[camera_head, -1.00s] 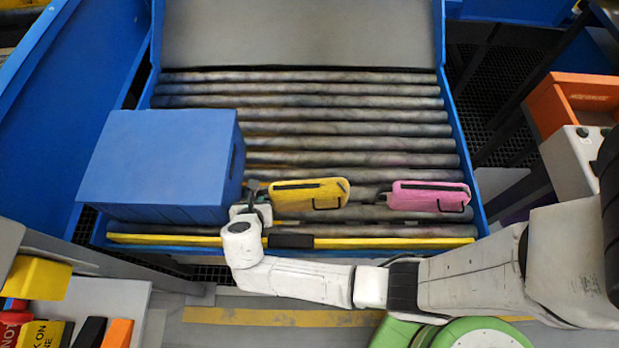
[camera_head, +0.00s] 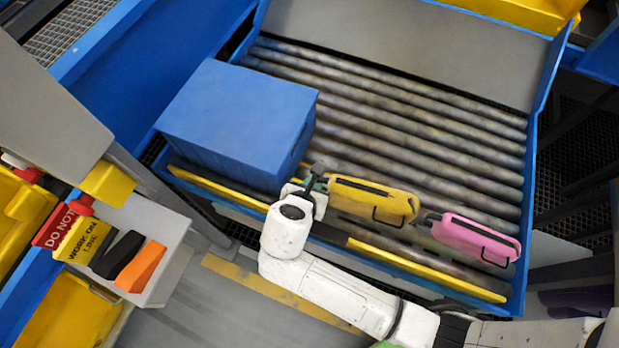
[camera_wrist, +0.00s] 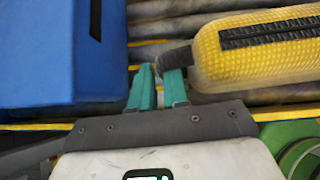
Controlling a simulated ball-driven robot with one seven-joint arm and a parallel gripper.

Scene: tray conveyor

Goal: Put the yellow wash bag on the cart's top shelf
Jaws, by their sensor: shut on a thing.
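The yellow wash bag (camera_head: 370,200) lies on the conveyor rollers, to the right of a blue box. It has a dark zip and a side handle; its ribbed yellow body fills the upper right of the wrist view (camera_wrist: 262,62). My gripper (camera_head: 318,180) is at the bag's left end. In the wrist view its teal fingers (camera_wrist: 160,84) are shut on the dark strap at that end. I cannot tell whether the bag is lifted at all. No cart shelf can be made out with certainty; a pale grey surface (camera_head: 185,225) with tags stands at the left.
The blue box (camera_head: 235,115) stands close to my gripper's left. A pink bag (camera_head: 478,238) lies just right of the yellow one. The conveyor (camera_head: 430,105) has a yellow front edge and blue side walls. The rollers behind the bags are clear.

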